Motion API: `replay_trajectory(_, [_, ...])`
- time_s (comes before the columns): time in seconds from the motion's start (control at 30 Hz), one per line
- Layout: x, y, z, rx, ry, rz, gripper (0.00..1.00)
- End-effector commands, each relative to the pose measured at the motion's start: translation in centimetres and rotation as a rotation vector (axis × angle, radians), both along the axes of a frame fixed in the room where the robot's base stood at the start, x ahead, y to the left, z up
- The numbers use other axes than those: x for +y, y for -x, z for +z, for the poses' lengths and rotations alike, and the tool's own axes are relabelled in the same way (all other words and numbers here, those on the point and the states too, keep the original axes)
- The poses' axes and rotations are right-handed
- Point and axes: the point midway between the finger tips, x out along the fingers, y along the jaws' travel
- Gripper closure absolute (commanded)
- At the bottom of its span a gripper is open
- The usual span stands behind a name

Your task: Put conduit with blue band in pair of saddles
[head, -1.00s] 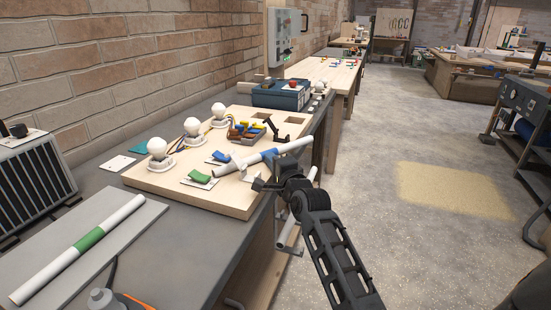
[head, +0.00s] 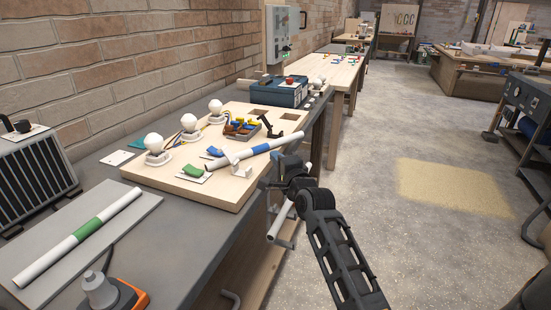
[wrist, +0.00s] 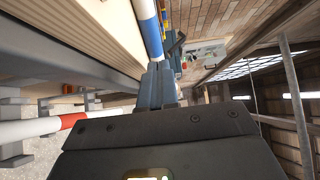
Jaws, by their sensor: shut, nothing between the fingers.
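The white conduit with the blue band (head: 261,149) lies slanted along the front edge of the wooden board; its blue band also shows in the wrist view (wrist: 153,45). A small white saddle (head: 240,168) stands on the board at the conduit's near half. I cannot tell whether the conduit is seated in it, and a second saddle is not clear. My gripper (wrist: 156,85) is shut and empty, close to the conduit in the wrist view. In the head view my gripper (head: 279,176) is just off the board's front edge, apart from the conduit.
The board (head: 217,192) also bears several white bulbs (head: 189,123), green and blue clips and a black stand (head: 289,126). A green-banded conduit (head: 88,231) lies on a grey panel at near left. A red-banded tube (wrist: 73,120) shows in the wrist view.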

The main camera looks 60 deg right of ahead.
Motion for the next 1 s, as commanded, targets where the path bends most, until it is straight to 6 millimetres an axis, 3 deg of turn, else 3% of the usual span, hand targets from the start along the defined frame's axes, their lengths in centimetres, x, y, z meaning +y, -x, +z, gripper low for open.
replay_trajectory(0.6, [5.4,6.3,-0.1,0.002,-0.001,0.001,1.00])
replay_trajectory(1.0, [6.0,7.0,0.0,0.000,0.000,0.001,1.00])
